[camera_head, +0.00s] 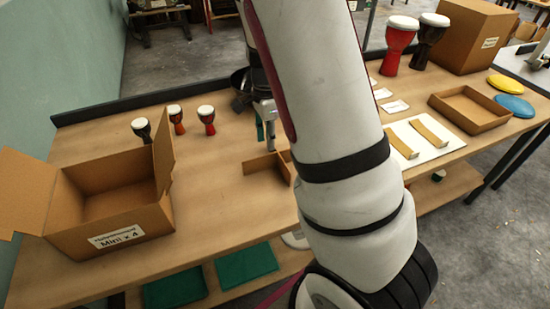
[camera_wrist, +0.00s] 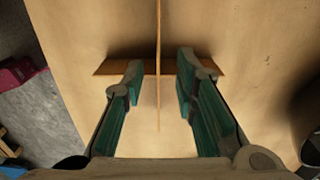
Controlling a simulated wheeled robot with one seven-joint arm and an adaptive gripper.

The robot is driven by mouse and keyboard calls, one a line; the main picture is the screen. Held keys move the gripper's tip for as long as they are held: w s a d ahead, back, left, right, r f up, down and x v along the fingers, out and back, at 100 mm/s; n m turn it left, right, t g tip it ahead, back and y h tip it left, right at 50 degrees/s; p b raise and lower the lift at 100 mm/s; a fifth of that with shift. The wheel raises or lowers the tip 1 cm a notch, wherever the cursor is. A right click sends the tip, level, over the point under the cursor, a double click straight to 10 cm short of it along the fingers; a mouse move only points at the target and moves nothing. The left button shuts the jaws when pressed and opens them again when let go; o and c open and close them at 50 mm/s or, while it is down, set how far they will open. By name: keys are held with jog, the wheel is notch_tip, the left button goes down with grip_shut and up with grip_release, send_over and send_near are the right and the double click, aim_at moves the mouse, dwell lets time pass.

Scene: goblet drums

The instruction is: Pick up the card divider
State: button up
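The card divider (camera_head: 258,166) is a brown cardboard cross standing on the wooden table, partly hidden behind my arm in the head view. In the wrist view, one thin panel of the divider (camera_wrist: 158,30) runs between my fingers, and the other panel crosses it. My gripper (camera_wrist: 161,68) is open, with a teal-padded finger on each side of the thin panel and a gap on both sides. In the head view my gripper (camera_head: 265,128) is pointing down close to the divider. I cannot tell exactly how far the fingertips reach down beside the panel.
An open cardboard box (camera_head: 118,205) labelled "Mini x 4" stands at the left. Three small goblet drums (camera_head: 177,119) stand behind it. At the right are a shallow cardboard tray (camera_head: 470,108), a white board (camera_head: 440,145) with card strips, and larger drums (camera_head: 400,42).

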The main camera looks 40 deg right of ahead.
aim_at(270, 168)
notch_tip(270, 168, down, 8)
jog(key=shift+s+d+f+b, duration=0.15)
jog(key=shift+f+b, duration=0.1)
jog(key=shift+b, duration=0.35)
grip_shut()
